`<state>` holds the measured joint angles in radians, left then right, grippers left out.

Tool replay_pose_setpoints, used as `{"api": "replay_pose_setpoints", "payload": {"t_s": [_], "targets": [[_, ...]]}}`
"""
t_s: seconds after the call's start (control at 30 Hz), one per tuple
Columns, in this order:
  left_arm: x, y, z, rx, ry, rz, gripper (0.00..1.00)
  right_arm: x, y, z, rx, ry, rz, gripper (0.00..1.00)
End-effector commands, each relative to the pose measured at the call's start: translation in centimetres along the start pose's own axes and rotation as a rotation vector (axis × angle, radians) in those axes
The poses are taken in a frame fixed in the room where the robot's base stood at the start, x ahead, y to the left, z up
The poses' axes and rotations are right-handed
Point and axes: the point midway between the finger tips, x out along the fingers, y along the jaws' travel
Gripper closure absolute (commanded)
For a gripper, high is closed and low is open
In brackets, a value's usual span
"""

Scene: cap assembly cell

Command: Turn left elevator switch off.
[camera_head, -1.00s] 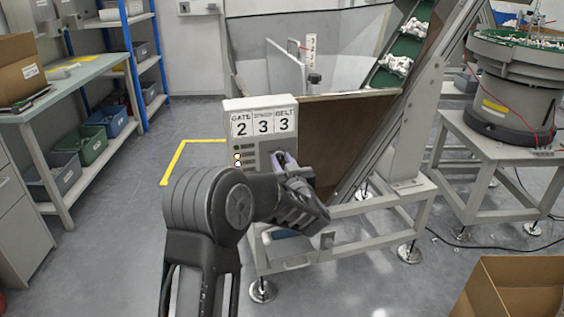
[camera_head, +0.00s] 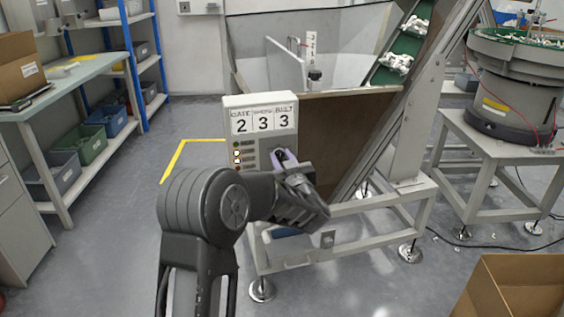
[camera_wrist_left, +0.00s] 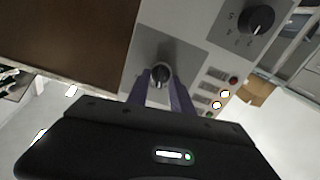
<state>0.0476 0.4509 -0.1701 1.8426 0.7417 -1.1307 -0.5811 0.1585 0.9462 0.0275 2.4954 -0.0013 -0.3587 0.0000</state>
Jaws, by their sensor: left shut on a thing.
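The control box (camera_head: 262,119) stands at the front of the elevator and shows the digits 2, 3 and 3. My left gripper (camera_head: 282,156) reaches its front panel from the left, with purple fingers at the panel's lower right. In the left wrist view the fingers (camera_wrist_left: 163,82) are closed around a small dark switch knob (camera_wrist_left: 161,72) on a grey plate. The knob's lower part is hidden between the fingers. A second, larger black knob (camera_wrist_left: 258,19) sits on the same panel, apart from the gripper. My right gripper is not in view.
The elevator's inclined conveyor (camera_head: 398,62) carries white parts. A bowl feeder (camera_head: 511,101) stands at the right. A cardboard box (camera_head: 508,285) lies front right, and a workbench (camera_head: 78,82) is at the left.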

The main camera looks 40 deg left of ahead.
Motion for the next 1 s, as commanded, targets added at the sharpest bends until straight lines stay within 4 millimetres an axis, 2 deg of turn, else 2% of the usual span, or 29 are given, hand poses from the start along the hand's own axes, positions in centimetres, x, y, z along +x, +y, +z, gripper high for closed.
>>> {"api": "replay_pose_setpoints", "payload": {"t_s": [0.33,0.6,1.0], "targets": [[0.0,-0.2,0.4,-0.274,0.003,0.0,1.0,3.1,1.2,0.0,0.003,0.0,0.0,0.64],[0.0,-0.3,0.4,-0.493,0.002,0.0,1.0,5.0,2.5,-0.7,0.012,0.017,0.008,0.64],[0.0,-0.3,0.2,-0.658,0.0,0.001,1.0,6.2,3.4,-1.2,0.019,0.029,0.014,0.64]]}}
